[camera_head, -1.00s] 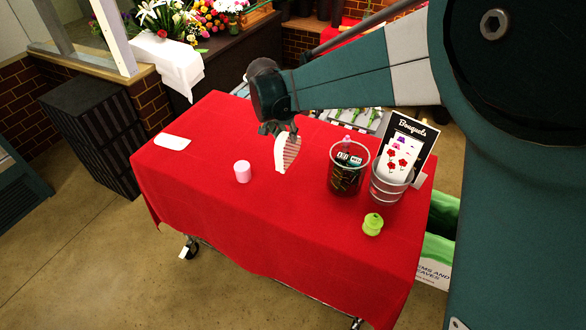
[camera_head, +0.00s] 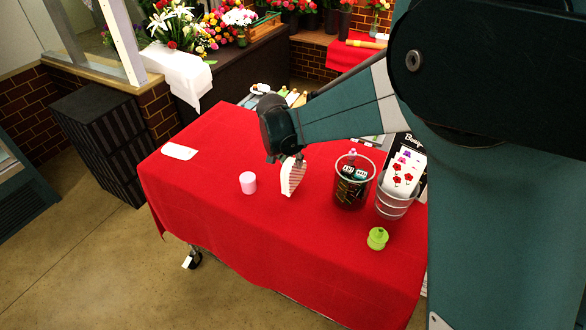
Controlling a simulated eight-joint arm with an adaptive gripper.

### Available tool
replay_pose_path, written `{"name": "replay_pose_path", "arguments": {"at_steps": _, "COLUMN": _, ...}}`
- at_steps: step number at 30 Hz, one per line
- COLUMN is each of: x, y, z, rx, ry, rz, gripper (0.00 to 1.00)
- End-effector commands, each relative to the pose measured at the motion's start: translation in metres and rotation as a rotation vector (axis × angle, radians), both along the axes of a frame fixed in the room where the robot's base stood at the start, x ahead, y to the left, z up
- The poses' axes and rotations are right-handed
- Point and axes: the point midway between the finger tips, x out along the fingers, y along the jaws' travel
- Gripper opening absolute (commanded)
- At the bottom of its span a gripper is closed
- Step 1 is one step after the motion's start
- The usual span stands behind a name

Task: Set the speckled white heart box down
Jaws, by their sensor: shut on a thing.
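The speckled white heart box (camera_head: 292,178) shows a white side and a pinkish striped face. It is held on edge, tilted, close over the red-covered table (camera_head: 230,225). I cannot tell whether its lower edge touches the cloth. My gripper (camera_head: 298,160) is shut on its upper part. The fingers are small and partly hidden by the wrist above them.
A pink and white cylinder (camera_head: 248,183) stands left of the box. A dark clear-rimmed container (camera_head: 352,184), a metal bucket with cards (camera_head: 393,200) and a green spool-like thing (camera_head: 377,238) are to the right. A white card (camera_head: 179,151) lies far left. The cloth's front is clear.

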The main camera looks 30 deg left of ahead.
Motion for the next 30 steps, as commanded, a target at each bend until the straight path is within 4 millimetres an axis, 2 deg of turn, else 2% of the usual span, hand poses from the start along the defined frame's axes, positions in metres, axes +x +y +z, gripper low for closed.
{"name": "replay_pose_path", "arguments": {"at_steps": 12, "x": 0.000, "y": 0.000, "z": -0.037, "rx": 0.000, "ry": 0.000, "rz": 0.000, "gripper": 0.00}}
{"name": "replay_pose_path", "arguments": {"at_steps": 26, "x": 0.000, "y": 0.000, "z": -0.042, "rx": 0.000, "ry": 0.000, "rz": 0.000, "gripper": 0.00}}
{"name": "replay_pose_path", "arguments": {"at_steps": 27, "x": 0.000, "y": 0.000, "z": -0.042, "rx": 0.000, "ry": 0.000, "rz": 0.000, "gripper": 0.25}}
{"name": "replay_pose_path", "arguments": {"at_steps": 30, "x": 0.000, "y": 0.000, "z": -0.041, "rx": 0.000, "ry": 0.000, "rz": 0.000, "gripper": 0.37}}
